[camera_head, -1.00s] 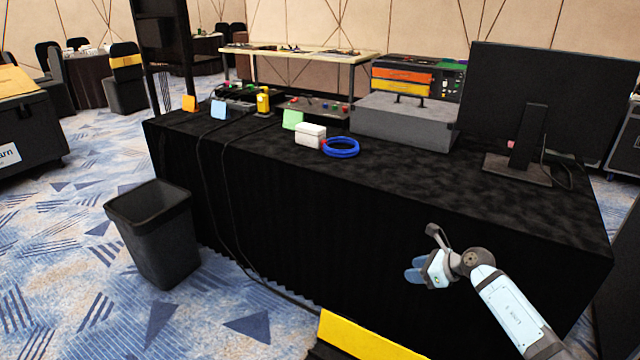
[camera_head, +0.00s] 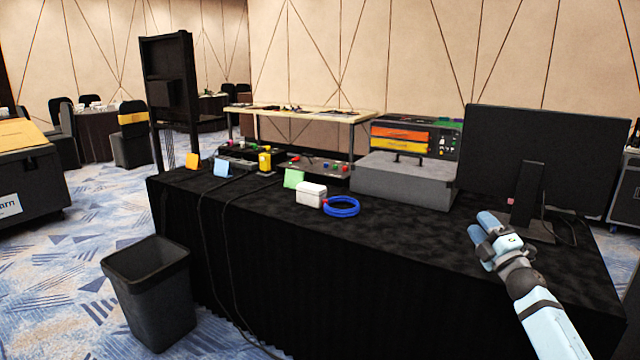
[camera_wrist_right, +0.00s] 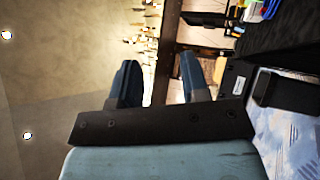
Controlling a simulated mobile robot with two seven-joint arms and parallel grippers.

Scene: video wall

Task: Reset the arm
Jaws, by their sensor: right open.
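My right gripper (camera_head: 480,226) is raised at the right of the head view, in front of the black-covered table and left of the monitor stand's base. Its blue fingers point up and to the left. In the right wrist view the two fingers (camera_wrist_right: 160,85) stand apart with nothing between them. The right forearm comes in from the lower right corner. My left gripper is not in the head view.
The black-covered table (camera_head: 420,228) carries a monitor (camera_head: 540,145), a grey case (camera_head: 400,184), a blue cable coil (camera_head: 341,207), a white box (camera_head: 311,194) and coloured cards. A dark bin (camera_head: 150,290) stands on the carpet at left.

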